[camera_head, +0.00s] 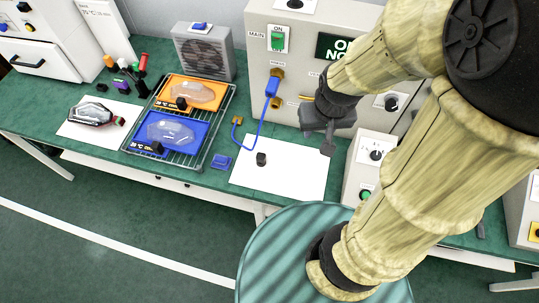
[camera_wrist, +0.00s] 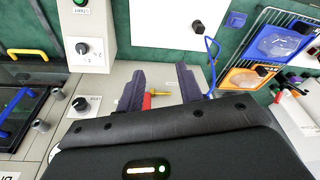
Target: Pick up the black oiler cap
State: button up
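A small black cap (camera_head: 261,158), which looks like the oiler cap, stands on a white sheet (camera_head: 290,178) in the middle of the bench. In the wrist view the same cap (camera_wrist: 199,28) is near the top, right of centre, beyond my fingertips. My gripper (camera_head: 322,137) is above and to the right of the cap in the head view, in front of the grey test cabinet. In the wrist view my gripper (camera_wrist: 160,72) has its two fingers well apart with no object held between them.
A blue hose (camera_head: 268,106) runs from the grey cabinet (camera_head: 300,50) down toward the sheet's back left. A small blue block (camera_head: 221,161) lies left of the sheet. A wire rack (camera_head: 215,120) holds the lamp trays. A control box (camera_head: 368,155) stands to the right. The sheet around the cap is clear.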

jog(key=shift+o, duration=2.2)
jog(key=shift+w+f, duration=0.15)
jog(key=shift+f, duration=0.05)
jog(key=m+g+b, duration=0.3)
jog(key=m+b, duration=0.1)
jog(key=b, duration=0.9)
send_over(261, 158)
notch_tip(261, 158, down, 16)
jog(key=shift+w, duration=0.1)
jog(key=shift+f, duration=0.1)
notch_tip(261, 158, down, 12)
jog(key=shift+f, duration=0.1)
